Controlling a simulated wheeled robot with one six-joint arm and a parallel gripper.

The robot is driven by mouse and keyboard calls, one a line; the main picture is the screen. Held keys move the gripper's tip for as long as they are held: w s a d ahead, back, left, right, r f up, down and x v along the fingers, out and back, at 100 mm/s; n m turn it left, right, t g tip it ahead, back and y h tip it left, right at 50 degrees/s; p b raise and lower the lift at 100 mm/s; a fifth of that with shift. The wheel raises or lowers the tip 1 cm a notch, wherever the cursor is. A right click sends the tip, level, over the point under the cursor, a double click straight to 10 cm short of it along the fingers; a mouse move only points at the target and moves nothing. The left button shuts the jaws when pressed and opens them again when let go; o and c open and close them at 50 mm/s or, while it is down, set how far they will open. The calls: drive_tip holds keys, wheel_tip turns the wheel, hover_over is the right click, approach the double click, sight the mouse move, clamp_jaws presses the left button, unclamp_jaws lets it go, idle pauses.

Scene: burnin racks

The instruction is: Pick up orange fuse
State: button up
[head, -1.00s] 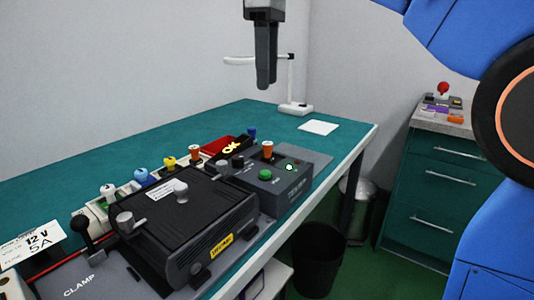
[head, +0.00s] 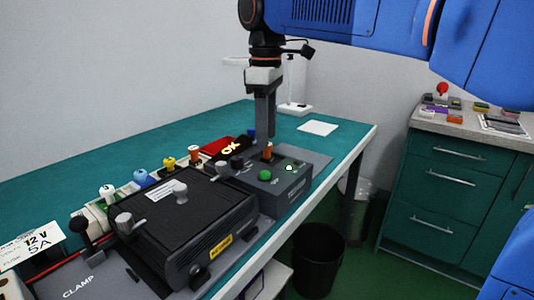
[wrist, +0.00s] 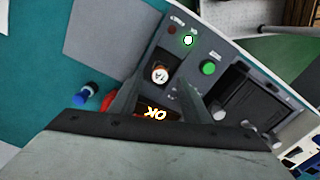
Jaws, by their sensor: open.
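An orange fuse (head: 268,151) stands upright in the grey tester box (head: 292,185); the fingers hide its cap in the head view. Its round white top with dark marks (wrist: 160,73) shows in the wrist view. My gripper (head: 266,136) points down right over this fuse. In the wrist view my gripper (wrist: 163,78) is open, with a finger on either side of the fuse; I cannot tell if they touch it. A second orange fuse (head: 194,152) stands in the row behind the black-lidded clamp unit (head: 165,215).
The tester box has a green button (head: 265,175) and a lit green lamp (head: 289,167). Yellow, blue and white fuses stand in the row to the left.

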drive_tip(key=shift+f, duration=1)
clamp_jaws()
wheel_tip(320, 180, up, 10)
